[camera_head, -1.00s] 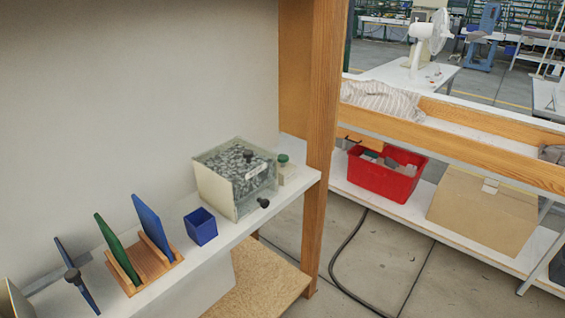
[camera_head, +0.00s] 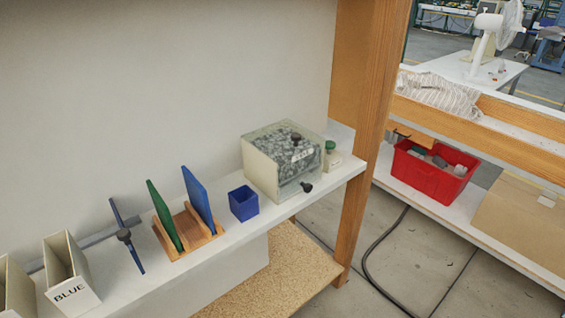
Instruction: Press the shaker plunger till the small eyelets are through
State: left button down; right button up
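The shaker appears to be the clear-topped box (camera_head: 285,165) on the white shelf, with many small grey eyelets inside, a pale front and a small label. A dark knob (camera_head: 297,137) sits at its top, and another dark knob (camera_head: 306,187) sticks out low at the front. A small pale block with a green cap (camera_head: 331,156) stands at its right side; I cannot tell whether this cap or a knob is the plunger. Neither of my grippers is in view.
A wooden post (camera_head: 365,130) stands right of the shaker.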

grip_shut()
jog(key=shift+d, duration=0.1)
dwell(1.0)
